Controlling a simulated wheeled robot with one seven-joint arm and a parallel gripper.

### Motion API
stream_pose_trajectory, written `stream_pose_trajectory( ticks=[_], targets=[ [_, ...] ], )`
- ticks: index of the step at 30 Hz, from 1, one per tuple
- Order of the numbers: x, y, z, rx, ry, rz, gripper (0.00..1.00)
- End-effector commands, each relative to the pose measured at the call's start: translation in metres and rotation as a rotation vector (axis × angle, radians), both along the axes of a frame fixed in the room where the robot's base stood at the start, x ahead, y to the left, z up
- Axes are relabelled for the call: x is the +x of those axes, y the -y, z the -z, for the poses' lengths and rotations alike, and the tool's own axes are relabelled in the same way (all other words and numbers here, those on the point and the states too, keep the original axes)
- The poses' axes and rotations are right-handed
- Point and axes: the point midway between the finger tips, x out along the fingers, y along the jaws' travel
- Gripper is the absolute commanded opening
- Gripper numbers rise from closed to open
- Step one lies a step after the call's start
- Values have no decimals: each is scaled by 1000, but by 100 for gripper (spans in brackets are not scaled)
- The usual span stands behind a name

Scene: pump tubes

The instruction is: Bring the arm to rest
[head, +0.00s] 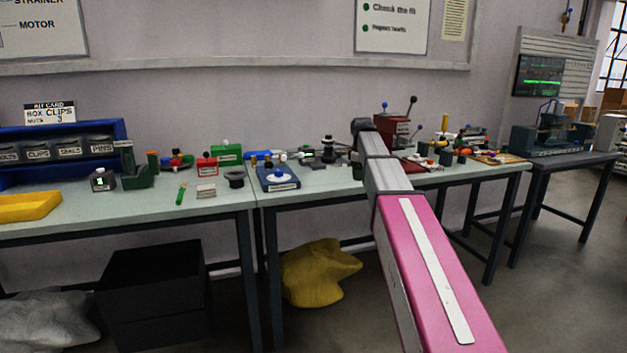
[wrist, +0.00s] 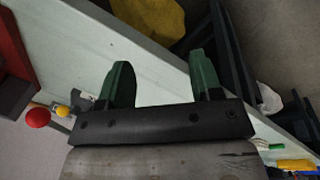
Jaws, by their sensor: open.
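My gripper shows in the wrist view (wrist: 162,82) with its two green fingers apart and nothing between them. The pale bench top (wrist: 150,65) lies behind the fingers in that view. In the head view my pink and grey arm stretches out from the lower right toward the bench (head: 450,178); the gripper's fingers are hidden there behind the arm's far end.
A red block with levers (head: 391,131) stands just beyond the arm's end. A blue tray with a white dial (head: 278,178) and a black stacked part (head: 328,150) sit to its left. A yellow sack (head: 318,272) and a black box (head: 155,295) are below the benches.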

Motion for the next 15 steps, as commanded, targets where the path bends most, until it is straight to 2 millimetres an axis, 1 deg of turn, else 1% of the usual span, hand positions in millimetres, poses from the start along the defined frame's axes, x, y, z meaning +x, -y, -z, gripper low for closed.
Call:
stream_pose_trajectory(
  ticks=[1, 5, 8, 9, 11, 12, 14, 15],
  targets=[
    [-9, 1, 15, 5, -5, 24, 59],
    [-30, 2, 58, 22, -15, 113, 59],
    [-53, 3, 100, 37, -25, 204, 59],
    [-63, 4, 117, 44, -29, 244, 59],
    [-78, 4, 141, 54, -35, 302, 59],
    [-89, 5, 156, 60, -39, 342, 59],
    [-105, 6, 179, 68, -45, 401, 59],
    [-116, 6, 193, 73, -50, 440, 59]
  ],
)
